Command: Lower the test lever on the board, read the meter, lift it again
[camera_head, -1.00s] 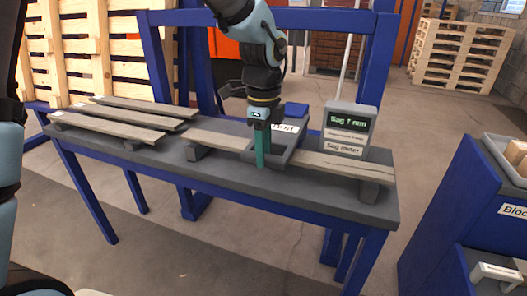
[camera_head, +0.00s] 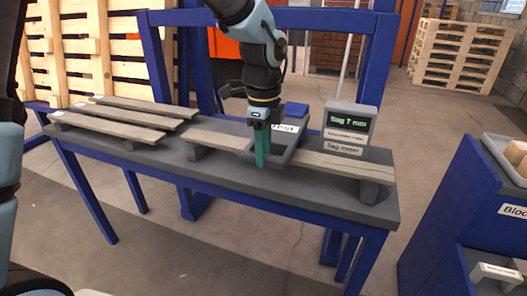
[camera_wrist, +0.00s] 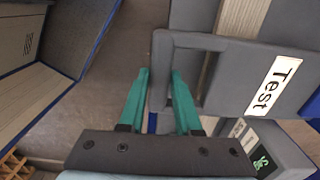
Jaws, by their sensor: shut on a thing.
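The test lever (camera_head: 290,153) is a grey frame with a white "Test" label, lying across a grey-brown board (camera_head: 330,165) on the bench. It also shows in the wrist view (camera_wrist: 222,50). My gripper (camera_head: 262,162) points down at the lever's near side, with its teal fingers shut on the lever's bar, which shows between them in the wrist view (camera_wrist: 160,90). The fingers hide part of the bar. The sag meter (camera_head: 348,128) stands behind the board, right of the lever, and its green display reads "Sag 7 mm". Whether the lever touches the board is not clear.
Several loose boards (camera_head: 115,123) lie at the bench's left end. A blue gantry frame (camera_head: 330,20) rises behind the bench (camera_head: 225,165). A blue rack (camera_head: 440,215) with trays stands at the right. Open floor lies in front.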

